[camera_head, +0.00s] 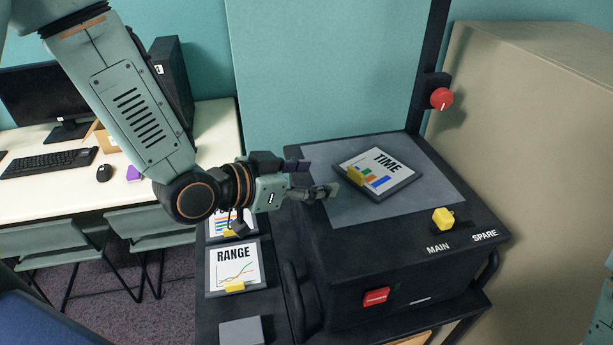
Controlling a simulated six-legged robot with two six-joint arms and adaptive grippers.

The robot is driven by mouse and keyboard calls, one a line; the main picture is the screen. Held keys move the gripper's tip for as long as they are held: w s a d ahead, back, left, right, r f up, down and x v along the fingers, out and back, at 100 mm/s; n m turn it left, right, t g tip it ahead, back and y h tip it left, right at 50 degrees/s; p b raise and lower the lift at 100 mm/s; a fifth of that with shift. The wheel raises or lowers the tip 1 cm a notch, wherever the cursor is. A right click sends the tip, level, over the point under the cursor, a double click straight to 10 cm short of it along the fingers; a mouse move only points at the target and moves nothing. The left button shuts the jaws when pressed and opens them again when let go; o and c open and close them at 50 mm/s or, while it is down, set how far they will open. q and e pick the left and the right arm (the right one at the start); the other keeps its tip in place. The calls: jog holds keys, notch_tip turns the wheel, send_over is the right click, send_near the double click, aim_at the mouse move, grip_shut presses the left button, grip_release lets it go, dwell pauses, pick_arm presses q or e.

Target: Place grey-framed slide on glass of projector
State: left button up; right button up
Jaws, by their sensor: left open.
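A slide marked TIME (390,160) with a dark grey frame and a yellow tab lies flat, turned at an angle, on the grey glass (345,212) of the projector (400,255). My left gripper (317,178) is open and empty, just left of this slide over the left edge of the glass. Its fingers point right and appear apart from the slide. A slide marked RANGE (236,258) with a dark frame and yellow tab lies on the side shelf. Another slide (216,222) above it is partly hidden by my left arm. My right gripper is out of view.
The projector has a yellow knob (443,218) near the MAIN and SPARE labels, a red switch (376,297), and a post with a red knob (441,98). A grey pad (241,332) lies on the shelf. A desk (100,190) with a keyboard stands left, a beige cabinet (540,120) right.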

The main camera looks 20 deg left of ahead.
pick_arm(q)
jog(key=shift+v, duration=0.85)
jog(key=shift+w+d+f, duration=0.1)
jog(key=shift+d, duration=0.05)
dwell(0.3)
dwell(0.4)
dwell(0.6)
dwell(0.4)
